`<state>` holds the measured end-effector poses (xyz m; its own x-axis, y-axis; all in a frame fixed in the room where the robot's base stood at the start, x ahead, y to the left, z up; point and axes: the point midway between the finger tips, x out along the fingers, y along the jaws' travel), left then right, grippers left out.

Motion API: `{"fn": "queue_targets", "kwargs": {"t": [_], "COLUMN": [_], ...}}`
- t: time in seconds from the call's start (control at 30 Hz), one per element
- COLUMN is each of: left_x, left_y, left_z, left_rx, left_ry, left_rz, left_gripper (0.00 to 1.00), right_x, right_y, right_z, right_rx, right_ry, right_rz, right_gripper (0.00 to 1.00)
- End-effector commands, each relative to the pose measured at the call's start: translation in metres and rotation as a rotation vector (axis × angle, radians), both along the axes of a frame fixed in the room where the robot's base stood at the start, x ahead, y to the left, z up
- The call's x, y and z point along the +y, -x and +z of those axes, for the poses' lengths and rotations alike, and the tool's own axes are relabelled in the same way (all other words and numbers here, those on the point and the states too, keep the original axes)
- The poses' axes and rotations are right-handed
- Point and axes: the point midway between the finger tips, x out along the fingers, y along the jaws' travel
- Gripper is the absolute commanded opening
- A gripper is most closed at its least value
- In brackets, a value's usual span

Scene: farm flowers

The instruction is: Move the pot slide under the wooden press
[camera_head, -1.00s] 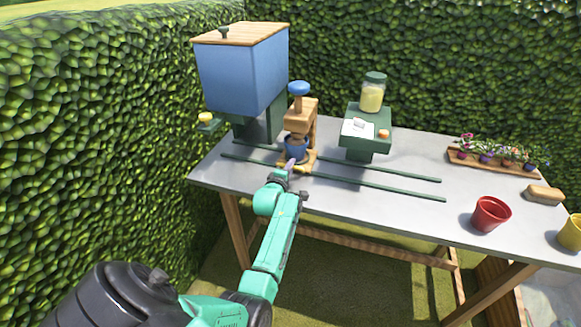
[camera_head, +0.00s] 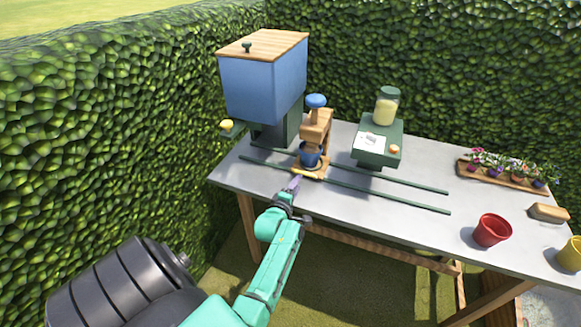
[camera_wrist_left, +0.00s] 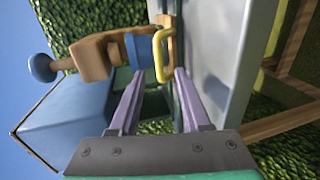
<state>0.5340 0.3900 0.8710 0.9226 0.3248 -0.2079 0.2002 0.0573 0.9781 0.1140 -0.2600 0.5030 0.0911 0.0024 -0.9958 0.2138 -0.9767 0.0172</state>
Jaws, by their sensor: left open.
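The wooden press (camera_head: 318,128) with a blue knob on top stands on the table near the left end. The pot slide (camera_head: 307,174) is a flat wooden piece with a yellow handle, low at the press between two green rails. A blue pot (camera_head: 310,155) stands on it, below the press's upper arm. In the left wrist view the yellow handle (camera_wrist_left: 163,50) and blue pot (camera_wrist_left: 141,50) lie beyond the fingertips. My left gripper (camera_head: 293,184) is open and empty, just in front of the handle and apart from it. My right gripper is not in view.
A blue hopper (camera_head: 262,85) with a wooden lid stands behind left of the press. Green rails (camera_head: 385,198) run right along the grey table. A green stand (camera_head: 378,143) holds a jar. A red pot (camera_head: 491,230) and flower tray (camera_head: 505,174) stand at right.

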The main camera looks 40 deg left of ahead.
Motion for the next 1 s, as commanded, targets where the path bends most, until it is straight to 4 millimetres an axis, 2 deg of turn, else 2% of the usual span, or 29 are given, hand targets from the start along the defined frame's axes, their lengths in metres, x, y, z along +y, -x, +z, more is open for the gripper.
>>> {"fn": "queue_targets", "kwargs": {"t": [0.03,0.13,0.23,0.37,0.87,0.97,1.0], "left_x": [-0.005,-0.013,-0.019,-0.021,-0.021,-0.032,-0.041], "left_y": [0.015,0.038,0.053,0.059,0.059,0.061,0.064], "left_z": [0.016,0.018,0.017,0.014,0.012,-0.01,-0.029], "left_rx": [0.005,0.004,0.003,0.0,0.002,0.067,0.123], "left_ry": [0.001,0.001,0.001,0.001,-0.001,-0.041,-0.078], "left_rz": [0.0,0.0,-0.001,0.0,-0.001,-0.043,-0.082], "left_gripper": [0.47,0.47,0.47,0.47,0.47,0.47,0.47], "right_x": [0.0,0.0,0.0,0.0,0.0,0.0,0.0], "right_y": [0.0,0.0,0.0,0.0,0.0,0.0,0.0], "right_z": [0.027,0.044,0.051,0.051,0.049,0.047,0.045], "right_rx": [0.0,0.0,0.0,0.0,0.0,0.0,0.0], "right_ry": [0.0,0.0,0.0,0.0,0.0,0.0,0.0], "right_rz": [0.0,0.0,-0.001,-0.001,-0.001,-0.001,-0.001], "right_gripper": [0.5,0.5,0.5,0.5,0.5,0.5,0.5]}}
